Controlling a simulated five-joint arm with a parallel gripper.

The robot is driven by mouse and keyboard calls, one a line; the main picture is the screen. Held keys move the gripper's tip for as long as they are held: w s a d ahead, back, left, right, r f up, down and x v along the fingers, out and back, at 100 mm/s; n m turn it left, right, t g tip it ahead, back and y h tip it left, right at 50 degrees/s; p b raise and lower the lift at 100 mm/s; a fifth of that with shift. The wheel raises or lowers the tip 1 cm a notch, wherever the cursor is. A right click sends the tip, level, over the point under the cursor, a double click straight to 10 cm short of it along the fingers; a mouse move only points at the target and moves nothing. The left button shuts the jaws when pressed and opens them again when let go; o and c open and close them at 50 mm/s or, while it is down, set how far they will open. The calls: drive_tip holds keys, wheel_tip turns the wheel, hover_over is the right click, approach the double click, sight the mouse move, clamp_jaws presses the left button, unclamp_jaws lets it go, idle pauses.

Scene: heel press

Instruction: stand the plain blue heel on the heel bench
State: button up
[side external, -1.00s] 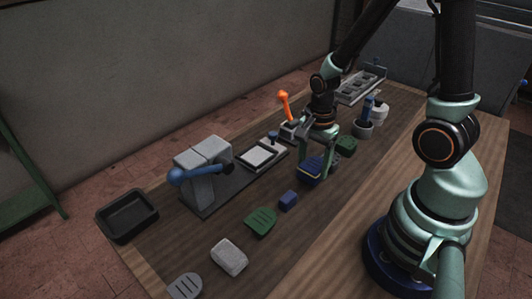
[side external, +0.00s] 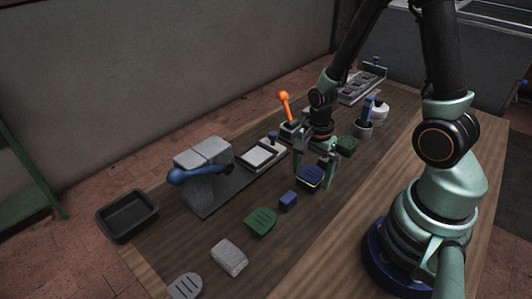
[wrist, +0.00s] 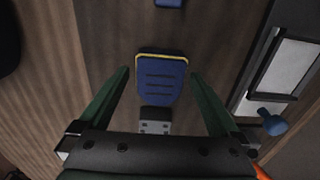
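The plain blue heel appears to be the small blue block (side external: 288,200) lying on the table; its edge also shows at the top of the wrist view (wrist: 168,3). A slotted blue piece with a yellow rim (wrist: 161,78) lies between and below my fingers, and is also in the side view (side external: 310,179). My gripper (wrist: 160,74) is open, with a gap between each finger and that piece. In the side view my gripper (side external: 314,170) is right of and behind the small blue block. I cannot tell for certain which fixture is the heel bench.
A press with a blue lever (side external: 202,168) and a white-topped plate (side external: 260,156) stand behind. A green slotted piece (side external: 261,222), a pale grey block (side external: 229,257), a dark green block (side external: 346,145) and a black tray (side external: 128,215) are around.

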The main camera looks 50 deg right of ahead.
drive_tip(key=shift+r, duration=0.1)
drive_tip(key=a+r+n+t, duration=0.2)
drive_tip(key=r+n, duration=0.7)
drive_tip(key=r, duration=0.3)
drive_tip(key=w+a+r+n+t, duration=0.1)
drive_tip(key=a+r+n+t, duration=0.2)
drive_tip(key=r+n, duration=0.6)
drive_tip(key=shift+r+t, duration=0.3)
drive_tip(key=shift+r, duration=1.05)
drive_tip(key=shift+a, duration=0.1)
